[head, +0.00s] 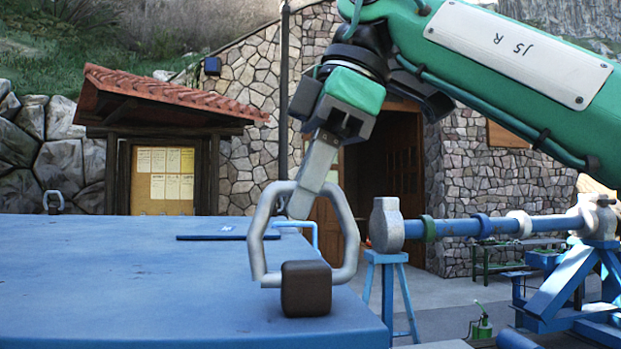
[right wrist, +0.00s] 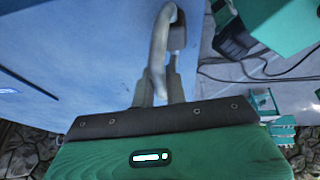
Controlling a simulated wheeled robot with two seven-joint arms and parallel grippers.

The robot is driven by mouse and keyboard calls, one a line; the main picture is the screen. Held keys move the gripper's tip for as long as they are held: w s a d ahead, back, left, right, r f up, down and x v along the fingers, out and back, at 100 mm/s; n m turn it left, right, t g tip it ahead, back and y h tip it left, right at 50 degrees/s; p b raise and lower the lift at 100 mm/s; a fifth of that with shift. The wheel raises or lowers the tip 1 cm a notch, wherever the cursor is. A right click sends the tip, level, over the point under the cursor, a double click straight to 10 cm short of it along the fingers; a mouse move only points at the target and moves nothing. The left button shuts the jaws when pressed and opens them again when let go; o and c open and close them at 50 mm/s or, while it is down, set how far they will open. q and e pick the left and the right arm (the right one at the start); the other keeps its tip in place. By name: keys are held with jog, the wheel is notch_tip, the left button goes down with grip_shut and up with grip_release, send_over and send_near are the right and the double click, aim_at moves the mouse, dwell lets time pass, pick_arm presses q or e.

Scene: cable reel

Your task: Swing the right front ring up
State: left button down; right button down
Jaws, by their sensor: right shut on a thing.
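The right front ring (head: 267,228) is a grey metal loop with angled sides. It stands upright from a dark block (head: 306,290) near the front right corner of the blue deck (head: 130,290). My right gripper (head: 300,207) reaches down from above, its fingers at the upper part of the ring. In the right wrist view the ring (right wrist: 158,50) runs between the two fingers of my right gripper (right wrist: 158,88), which is shut on it. The far side of the grip is hidden. My left gripper does not show.
A smaller ring (head: 53,201) stands at the far left edge of the deck. A flat dark blue bar (head: 225,237) lies on the deck behind the ring. A blue shaft (head: 460,228) with grey ends lies to the right, on a blue stand (head: 575,285).

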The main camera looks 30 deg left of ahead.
jog(key=shift+s+f, duration=0.1)
jog(key=shift+f, duration=0.25)
jog(key=c, duration=1.7)
grip_release()
jog(key=shift+o, duration=1.3)
jog(key=shift+r, duration=0.1)
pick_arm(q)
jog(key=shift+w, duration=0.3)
pick_arm(e)
jog(key=shift+r, duration=0.15)
